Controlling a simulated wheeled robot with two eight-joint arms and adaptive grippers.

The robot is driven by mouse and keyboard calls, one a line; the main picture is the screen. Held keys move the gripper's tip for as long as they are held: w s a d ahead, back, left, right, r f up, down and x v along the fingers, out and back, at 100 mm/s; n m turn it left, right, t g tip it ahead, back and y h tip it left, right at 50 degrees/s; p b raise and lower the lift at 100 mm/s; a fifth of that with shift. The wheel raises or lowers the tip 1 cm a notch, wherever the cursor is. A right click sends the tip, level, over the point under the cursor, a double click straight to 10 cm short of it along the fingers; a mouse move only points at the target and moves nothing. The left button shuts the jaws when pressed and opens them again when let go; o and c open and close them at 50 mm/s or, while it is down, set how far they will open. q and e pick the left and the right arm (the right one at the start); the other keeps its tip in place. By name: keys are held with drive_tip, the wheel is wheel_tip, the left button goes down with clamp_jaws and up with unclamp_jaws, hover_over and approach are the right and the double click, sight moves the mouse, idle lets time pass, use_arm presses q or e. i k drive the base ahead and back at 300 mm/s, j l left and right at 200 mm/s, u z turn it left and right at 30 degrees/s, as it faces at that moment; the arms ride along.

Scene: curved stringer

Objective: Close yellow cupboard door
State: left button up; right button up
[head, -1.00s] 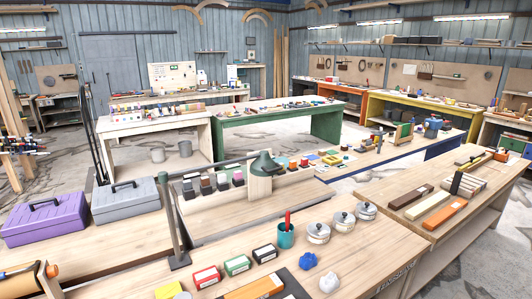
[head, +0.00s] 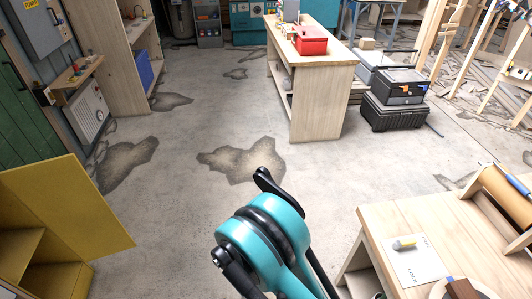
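A yellow cupboard (head: 22,250) stands at the lower left of the head view, cut off by the picture edges. Its yellow door (head: 85,208) stands open, swung out to the right over the floor. Part of the cupboard's inside shows below and left of the door. A teal and black part of my arm rises from the bottom middle, apart from the door in the picture. Neither of my grippers can be made out.
Bare concrete floor (head: 190,215) lies right of the door. A wooden workbench (head: 375,225) stands at the lower right. Another bench (head: 320,90) with a red box (head: 311,40) and black cases (head: 392,97) are farther back. A green door (head: 20,120) is at left.

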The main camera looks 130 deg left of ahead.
sight(59, 191)
drive_tip(key=k+j+z, duration=0.3)
drive_tip(key=k, duration=0.35)
drive_tip(key=k+l+z, duration=0.1)
drive_tip(key=k+z, duration=0.2)
drive_tip(key=k, duration=2.9)
drive_tip(key=k+z, duration=0.2)
drive_tip(key=z, duration=0.25)
drive_tip(key=k+l+z, duration=0.1)
drive_tip(key=z, duration=0.3)
drive_tip(key=k+l+z, duration=0.15)
drive_tip(key=z, duration=0.3)
drive_tip(key=k+l+z, duration=0.2)
drive_tip(key=z, duration=0.7)
drive_tip(key=k+l+z, duration=0.2)
drive_tip(key=k, duration=0.3)
drive_tip(key=l, duration=0.1)
